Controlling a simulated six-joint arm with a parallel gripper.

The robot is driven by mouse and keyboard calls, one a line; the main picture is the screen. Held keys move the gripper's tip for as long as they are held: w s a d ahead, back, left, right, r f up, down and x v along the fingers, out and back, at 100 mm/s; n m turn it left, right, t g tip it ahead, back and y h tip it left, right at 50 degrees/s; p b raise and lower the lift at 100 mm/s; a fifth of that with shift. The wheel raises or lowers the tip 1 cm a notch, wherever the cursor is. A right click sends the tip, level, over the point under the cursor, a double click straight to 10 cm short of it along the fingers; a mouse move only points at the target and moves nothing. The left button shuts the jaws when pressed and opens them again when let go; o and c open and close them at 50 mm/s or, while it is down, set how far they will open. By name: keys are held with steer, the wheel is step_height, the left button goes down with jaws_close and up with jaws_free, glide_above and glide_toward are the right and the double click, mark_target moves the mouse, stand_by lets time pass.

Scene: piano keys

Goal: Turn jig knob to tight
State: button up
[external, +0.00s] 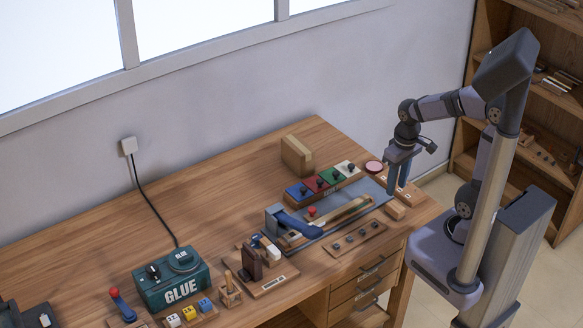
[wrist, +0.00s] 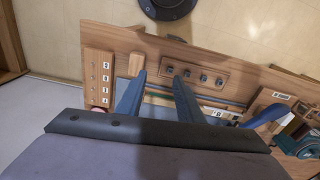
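The jig appears to be the blue-grey plate (external: 372,190) with a long wooden piece (external: 345,213) and a blue lever (external: 300,222) at its left end. A small red knob (external: 311,211) stands by the lever. A wooden strip with several dark knobs (external: 358,237) lies in front; it also shows in the wrist view (wrist: 195,76). I cannot tell which is the jig knob, nor read its setting. My gripper (external: 397,187) points down above the plate's right end, apart from these knobs. Its two fingers (wrist: 159,75) are spread and empty.
A row of coloured blocks with knobs (external: 323,181) lies behind the plate, with a wooden block (external: 297,155) farther back. A small block (external: 395,211) sits near the right edge. A green GLUE box (external: 172,282) stands at the left. The back left of the bench is clear.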

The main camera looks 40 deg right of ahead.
steer(key=w+a+n+t+b, duration=0.1)
steer(key=w+a+n+b, duration=0.15)
steer(key=w+a, duration=0.65)
steer(key=n+t+y+b, duration=0.2)
steer(key=n+y, duration=0.1)
steer(key=n, duration=0.3)
glide_toward(257, 236)
steer(key=shift+m, duration=0.25)
steer(key=shift+p+x, duration=0.85)
steer(key=shift+x, duration=3.1)
steer(key=c, duration=0.8)
